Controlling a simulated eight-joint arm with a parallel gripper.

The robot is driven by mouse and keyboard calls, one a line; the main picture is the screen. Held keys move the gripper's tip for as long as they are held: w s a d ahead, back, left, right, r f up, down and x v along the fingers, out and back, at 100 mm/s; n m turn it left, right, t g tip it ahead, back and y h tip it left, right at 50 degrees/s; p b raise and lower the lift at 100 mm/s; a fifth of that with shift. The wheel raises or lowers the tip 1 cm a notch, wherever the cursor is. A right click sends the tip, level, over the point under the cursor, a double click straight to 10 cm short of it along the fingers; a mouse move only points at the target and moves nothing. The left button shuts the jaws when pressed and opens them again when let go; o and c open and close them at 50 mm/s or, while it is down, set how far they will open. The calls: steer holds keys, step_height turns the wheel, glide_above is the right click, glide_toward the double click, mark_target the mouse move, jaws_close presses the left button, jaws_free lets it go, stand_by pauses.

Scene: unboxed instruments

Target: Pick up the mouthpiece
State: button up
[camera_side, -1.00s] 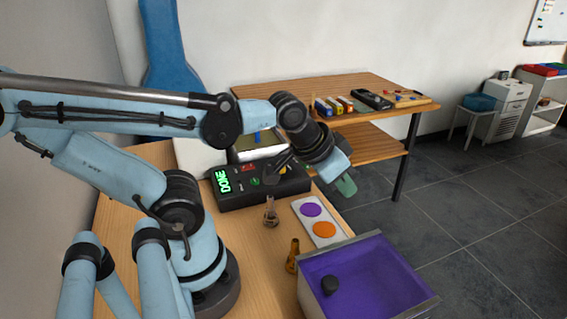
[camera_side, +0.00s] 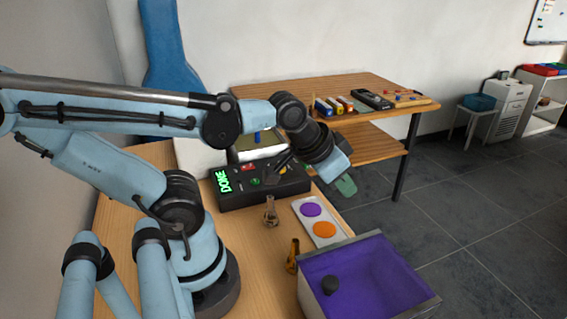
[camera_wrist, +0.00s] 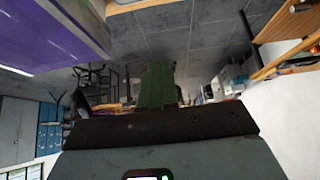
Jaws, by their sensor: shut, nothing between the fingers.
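Two small mouthpiece-shaped pieces stand on the wooden table in the side view. One is a dull bronze-grey piece (camera_side: 271,211) in front of the black device. The other is a golden-brown piece (camera_side: 292,256) beside the purple-lined box. I cannot tell which one the task names. My gripper (camera_side: 346,185) has green fingers and is shut and empty. It hangs in the air to the right of both pieces, well apart from them. In the wrist view my green fingers (camera_wrist: 157,86) are together, with neither piece in sight.
An open purple-lined box (camera_side: 375,275) holds a small dark round object (camera_side: 330,285). A white tray (camera_side: 318,222) has purple and orange discs. A second table (camera_side: 290,92) stands behind.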

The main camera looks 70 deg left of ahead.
steer(key=o, duration=0.8)
steer(key=w+a+r+n+g+y, duration=0.1)
steer(key=w+a+n+g+y, duration=0.2)
steer(key=a+n, duration=0.45)
steer(key=w+a+n+g+y, duration=0.3)
steer(key=a+n+g+y, duration=0.1)
steer(key=a, duration=0.6)
steer(key=n+g+y, duration=0.3)
steer(key=n+g, duration=0.7)
steer(key=n, duration=0.6)
glide_toward(258, 142)
step_height(258, 142, up, 4)
steer(key=w+d, duration=0.1)
steer(key=w, duration=0.1)
steer(key=x, duration=1.1)
steer(key=shift+s+f, duration=0.1)
steer(key=shift+f, duration=0.1)
